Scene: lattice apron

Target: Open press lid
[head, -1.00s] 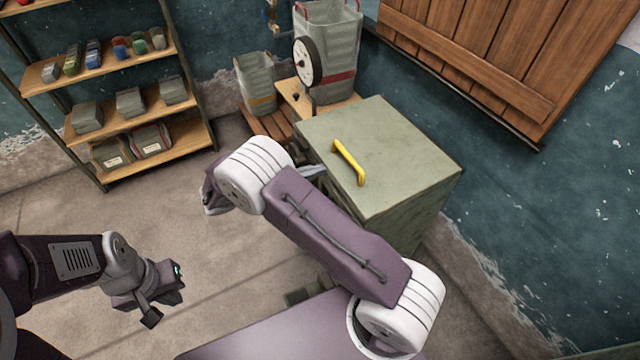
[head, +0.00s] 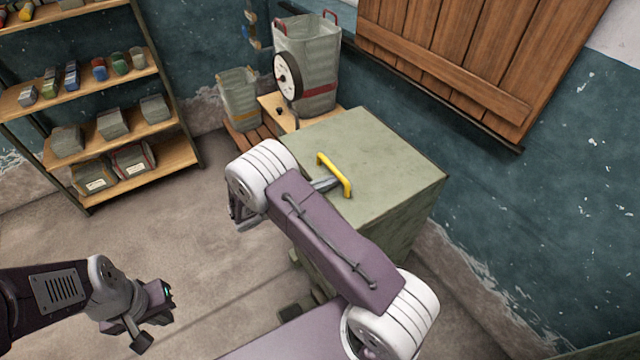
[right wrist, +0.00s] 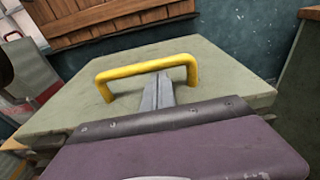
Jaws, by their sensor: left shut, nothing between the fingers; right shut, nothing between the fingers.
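The press is a grey-green box with a flat lid (head: 385,150), which lies level on top. The lid also fills the middle of the right wrist view (right wrist: 225,100). A yellow bar handle (head: 332,175) stands on the lid; it shows as an arch in the right wrist view (right wrist: 145,69). My right gripper (head: 328,184) is shut and empty, its fingertips at the handle. In the right wrist view the closed fingers (right wrist: 158,80) reach into the arch, close under its bar; contact is unclear. My left gripper (head: 158,318) is shut and empty, low at the left, away from the press.
A shelf (head: 165,155) with boxes and small jars stands at the left. A tall bin (head: 318,60) with a round dial (head: 287,76) and a smaller bucket (head: 240,98) stand behind the press. Wooden shutters (head: 450,60) hang on the wall. The floor left is clear.

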